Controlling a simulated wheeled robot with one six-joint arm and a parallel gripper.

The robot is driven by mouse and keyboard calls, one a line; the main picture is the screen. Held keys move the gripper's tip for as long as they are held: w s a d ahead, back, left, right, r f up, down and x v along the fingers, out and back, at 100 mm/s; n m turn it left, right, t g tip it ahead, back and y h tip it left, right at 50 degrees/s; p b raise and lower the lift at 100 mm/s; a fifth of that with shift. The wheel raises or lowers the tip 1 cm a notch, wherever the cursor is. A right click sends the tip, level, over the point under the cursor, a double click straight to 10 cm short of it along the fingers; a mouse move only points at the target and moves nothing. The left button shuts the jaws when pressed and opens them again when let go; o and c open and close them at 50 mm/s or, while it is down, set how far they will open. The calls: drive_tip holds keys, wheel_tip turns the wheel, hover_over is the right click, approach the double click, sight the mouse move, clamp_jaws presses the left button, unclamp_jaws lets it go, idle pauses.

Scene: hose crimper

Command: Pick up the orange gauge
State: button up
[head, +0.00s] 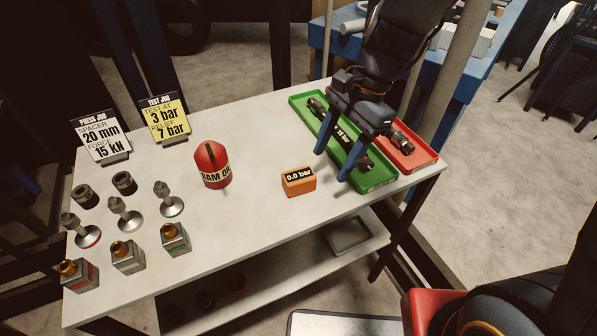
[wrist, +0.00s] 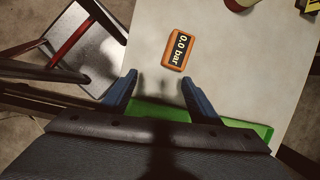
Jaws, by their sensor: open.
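The orange gauge (head: 298,181) is a small box with a dark face reading "0.0 bar". It lies on the white table right of the middle in the head view. In the wrist view the gauge (wrist: 178,50) lies ahead of the fingertips, slightly right of centre. My gripper (head: 333,163) has two blue fingers spread apart with nothing between them. It hangs over the green tray, to the right of the gauge and not touching it. The open fingers also show in the wrist view (wrist: 158,74).
The green tray (head: 376,186) and red tray (head: 430,158) hold dark fittings at the right. A red "RAM" cylinder (head: 212,166) stands left of the gauge. Several metal parts and two job cards stand farther left. The white table (head: 250,225) is clear around the gauge.

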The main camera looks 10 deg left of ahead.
sight(299, 175)
drive_tip(key=a+m, duration=0.1)
drive_tip(key=a, duration=0.1)
drive_tip(key=a+f+m, duration=0.1)
drive_tip(key=a, duration=0.2)
drive_tip(key=shift+s+a+f+y+p, duration=0.1)
drive_tip(key=shift+f+y+p, duration=0.05)
drive_tip(key=shift+y+p, duration=0.25)
drive_tip(key=shift+p+x, duration=0.3)
drive_tip(key=shift+x, duration=2.4)
drive_tip(key=shift+s, duration=0.2)
drive_tip(key=c, duration=1.4)
drive_tip(key=shift+o, duration=0.2)
drive_tip(key=shift+a, duration=0.1)
